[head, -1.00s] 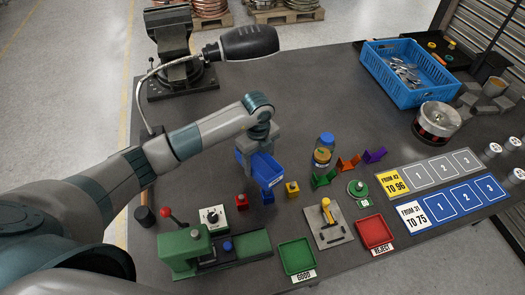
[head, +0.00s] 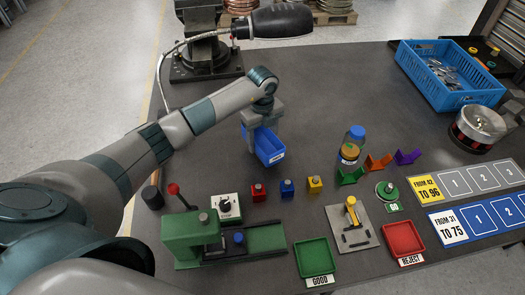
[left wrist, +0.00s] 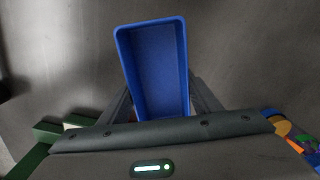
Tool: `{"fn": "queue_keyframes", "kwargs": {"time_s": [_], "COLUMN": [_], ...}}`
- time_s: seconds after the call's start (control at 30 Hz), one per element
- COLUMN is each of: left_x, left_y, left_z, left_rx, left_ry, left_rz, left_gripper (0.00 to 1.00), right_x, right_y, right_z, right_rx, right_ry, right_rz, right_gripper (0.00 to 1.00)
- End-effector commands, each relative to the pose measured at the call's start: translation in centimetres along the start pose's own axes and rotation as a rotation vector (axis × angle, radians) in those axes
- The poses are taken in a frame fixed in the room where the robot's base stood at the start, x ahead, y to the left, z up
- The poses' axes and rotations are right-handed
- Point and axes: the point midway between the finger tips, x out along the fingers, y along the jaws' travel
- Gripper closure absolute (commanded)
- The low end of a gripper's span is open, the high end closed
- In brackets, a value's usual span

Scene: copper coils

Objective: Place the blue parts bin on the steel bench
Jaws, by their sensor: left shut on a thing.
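The blue parts bin (head: 269,146) is a small open-topped bin with a white label on its front. My left gripper (head: 262,124) is shut on it, with the arm coming down from above. In the left wrist view the bin (left wrist: 156,70) is empty, and the gripper's fingers (left wrist: 162,100) lie along its two sides. The dark steel bench (head: 320,95) spreads beneath. I cannot tell whether the bin touches the bench or is slightly above it. My right gripper is not in view.
A green press (head: 190,238) stands at front left. The bench behind the bin is clear.

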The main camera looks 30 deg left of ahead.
Motion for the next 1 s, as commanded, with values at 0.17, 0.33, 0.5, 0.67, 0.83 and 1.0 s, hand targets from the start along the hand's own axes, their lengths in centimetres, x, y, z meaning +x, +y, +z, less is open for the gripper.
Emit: {"fn": "queue_keyframes", "kwargs": {"time_s": [0.17,0.33,0.5,0.67,0.83,1.0], "left_x": [-0.1,0.5,2.5,3.9,4.0,3.9], "left_y": [0.0,0.0,0.0,0.0,0.0,0.0], "left_z": [0.0,-0.1,-0.1,-0.1,0.0,0.0], "left_rx": [0.000,0.000,0.000,-0.001,0.000,0.000], "left_ry": [0.000,0.000,0.001,0.001,0.000,0.000], "left_rz": [0.000,0.000,0.000,0.000,-0.001,0.000], "left_gripper": [0.66,0.66,0.66,0.66,0.66,0.66], "right_x": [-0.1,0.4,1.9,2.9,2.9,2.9], "right_y": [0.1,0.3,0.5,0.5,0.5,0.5], "right_z": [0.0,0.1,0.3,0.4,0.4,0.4], "right_rx": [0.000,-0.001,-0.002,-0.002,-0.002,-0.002], "right_ry": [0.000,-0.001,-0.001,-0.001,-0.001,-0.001], "right_rz": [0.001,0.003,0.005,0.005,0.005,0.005], "right_gripper": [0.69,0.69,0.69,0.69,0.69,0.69]}}
